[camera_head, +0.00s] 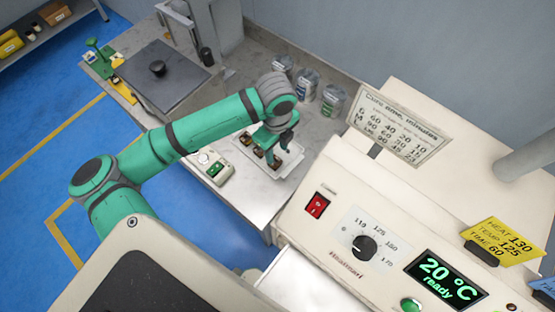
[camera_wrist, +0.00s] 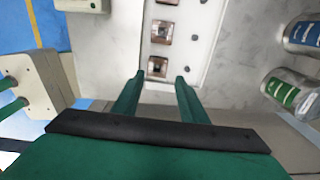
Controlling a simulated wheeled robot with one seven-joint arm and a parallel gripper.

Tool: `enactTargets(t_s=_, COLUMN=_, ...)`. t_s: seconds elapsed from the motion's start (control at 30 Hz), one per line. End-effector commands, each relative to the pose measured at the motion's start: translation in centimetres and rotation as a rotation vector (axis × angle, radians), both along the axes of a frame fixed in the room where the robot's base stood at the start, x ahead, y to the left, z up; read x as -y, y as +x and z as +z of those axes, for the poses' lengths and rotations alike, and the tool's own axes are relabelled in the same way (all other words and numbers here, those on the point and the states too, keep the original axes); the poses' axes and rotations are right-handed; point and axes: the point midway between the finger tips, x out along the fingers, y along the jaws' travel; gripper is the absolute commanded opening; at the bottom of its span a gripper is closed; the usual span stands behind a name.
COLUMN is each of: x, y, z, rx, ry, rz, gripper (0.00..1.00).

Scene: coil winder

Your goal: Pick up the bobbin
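Several small square copper-coloured bobbins lie in a row in a white tray (camera_wrist: 192,52). In the wrist view the nearest bobbin (camera_wrist: 157,67) shows just beyond my fingertips, with a second bobbin (camera_wrist: 161,32) behind it and part of another at the top edge. My gripper (camera_wrist: 159,76) is open, and nothing is held between its two green fingers. I cannot tell the height of the fingers over the nearest bobbin. In the head view my gripper (camera_head: 276,146) hangs over the tray (camera_head: 291,161) and partly hides the bobbins.
Several lidded jars (camera_head: 307,84) stand behind the tray on the grey bench (camera_head: 250,197). A cream oven-like machine (camera_head: 375,205) with a sign fills the right foreground.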

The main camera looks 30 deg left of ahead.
Motion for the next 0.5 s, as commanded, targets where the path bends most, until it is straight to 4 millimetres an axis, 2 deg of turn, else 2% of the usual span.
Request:
enactTargets(t_s=0.27, x=0.0, y=-0.1, z=-1.9, rx=-0.001, ry=-0.002, rz=0.001, gripper=0.39)
enactTargets(t_s=0.5, x=0.0, y=-0.2, z=-5.0, rx=-0.001, ry=-0.001, rz=-0.002, gripper=0.39)
